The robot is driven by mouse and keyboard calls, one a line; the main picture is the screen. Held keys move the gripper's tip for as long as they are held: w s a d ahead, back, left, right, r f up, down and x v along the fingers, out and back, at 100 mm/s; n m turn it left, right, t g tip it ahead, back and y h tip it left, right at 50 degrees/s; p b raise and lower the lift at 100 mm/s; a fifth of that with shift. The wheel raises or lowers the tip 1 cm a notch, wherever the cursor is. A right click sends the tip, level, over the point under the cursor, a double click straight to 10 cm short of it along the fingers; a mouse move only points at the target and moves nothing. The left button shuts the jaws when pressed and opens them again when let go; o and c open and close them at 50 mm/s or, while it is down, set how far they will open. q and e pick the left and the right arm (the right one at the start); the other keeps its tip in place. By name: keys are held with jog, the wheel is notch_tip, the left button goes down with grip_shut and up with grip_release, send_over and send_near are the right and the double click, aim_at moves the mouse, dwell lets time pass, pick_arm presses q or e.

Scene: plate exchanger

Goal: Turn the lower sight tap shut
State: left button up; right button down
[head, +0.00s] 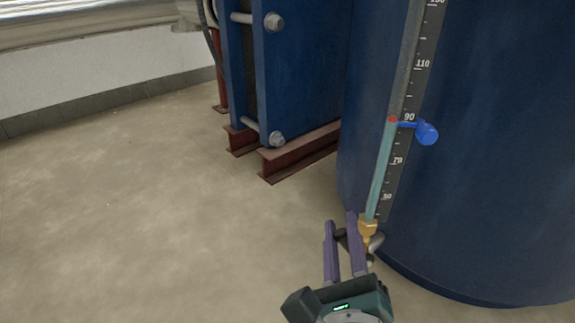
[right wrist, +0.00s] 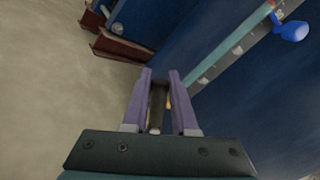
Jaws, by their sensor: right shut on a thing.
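The lower sight tap has a brass body (head: 368,229) at the foot of the sight glass (head: 383,170), on the side of the blue tank. My right gripper (head: 341,220) is at the tap, to the left of the brass body. It is shut on the tap's grey lever, which shows between the purple fingers in the right wrist view as a dark bar (right wrist: 158,100). The fingers hide part of the lever, so its exact angle is hard to tell. A bit of brass shows beside the right finger there. My left gripper is not in view.
The blue tank (head: 480,190) fills the right side, close behind the tap. A blue pointer knob (head: 427,133) sticks out beside the scale (head: 407,140). The blue plate exchanger (head: 300,70) stands on red beams (head: 290,160) behind. The floor at left is clear.

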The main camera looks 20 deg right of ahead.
jog(key=shift+f, duration=0.1)
dwell(0.3)
jog(key=c, duration=0.7)
grip_release()
jog(key=p+v, duration=0.1)
jog(key=v, duration=0.9)
jog(key=shift+c, duration=0.2)
